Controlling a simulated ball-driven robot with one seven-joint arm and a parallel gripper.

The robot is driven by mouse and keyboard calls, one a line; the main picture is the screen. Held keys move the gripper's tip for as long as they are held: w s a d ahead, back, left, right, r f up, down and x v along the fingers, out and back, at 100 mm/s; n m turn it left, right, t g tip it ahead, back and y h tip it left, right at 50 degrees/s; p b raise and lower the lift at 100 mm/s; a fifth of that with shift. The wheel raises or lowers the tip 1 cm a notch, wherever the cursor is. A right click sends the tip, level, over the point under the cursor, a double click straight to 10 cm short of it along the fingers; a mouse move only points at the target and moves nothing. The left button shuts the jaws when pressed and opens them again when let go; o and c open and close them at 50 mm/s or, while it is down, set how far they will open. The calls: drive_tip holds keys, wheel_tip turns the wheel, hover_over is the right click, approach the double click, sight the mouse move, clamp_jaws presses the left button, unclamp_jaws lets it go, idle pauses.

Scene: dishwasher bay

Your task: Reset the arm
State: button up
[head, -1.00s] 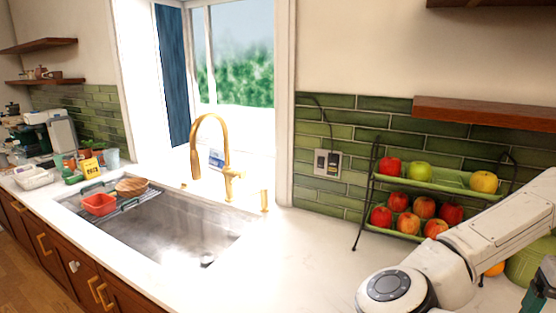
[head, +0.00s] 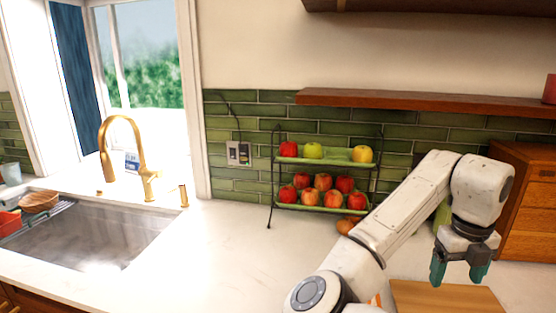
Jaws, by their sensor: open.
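My arm reaches up from the bottom of the head view and bends over at the right. My gripper (head: 460,270) hangs from its end with the teal fingers pointing down. The fingers are apart and nothing shows between them. The gap between the fingertips and the board is hard to judge.
A two-tier fruit rack (head: 325,208) with apples stands left of my arm. A wooden drawer box (head: 528,205) stands behind my gripper at the right. A shelf (head: 420,115) runs above. The sink (head: 95,240) is at the left, with clear white counter (head: 230,255) between.

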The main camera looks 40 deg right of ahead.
drive_tip(key=w+a+f+n+t+h, duration=0.25)
drive_tip(key=w+a+f+n, duration=0.2)
drive_tip(key=n, duration=0.95)
drive_tip(key=w+a+f+n+t+h, duration=0.25)
drive_tip(key=w+f+n, duration=0.2)
drive_tip(key=n, duration=0.95)
drive_tip(key=s+a+f+n+y, duration=0.1)
drive_tip(key=a+f+n+y, duration=0.1)
drive_tip(key=a+f+n, duration=0.45)
drive_tip(key=s+a+f+n+y, duration=0.2)
drive_tip(key=a+n, duration=0.2)
drive_tip(key=a, duration=0.5)
drive_tip(key=s+a+f+n+y, duration=0.1)
drive_tip(key=a+f+n+y, duration=0.1)
drive_tip(key=a+f+n, duration=0.35)
drive_tip(key=s+a+f+g+b, duration=0.1)
drive_tip(key=s+f+g+b, duration=0.2)
drive_tip(key=s+f+b, duration=0.7)
wheel_tip(320, 180, down, 4)
drive_tip(key=shift+g, duration=0.3)
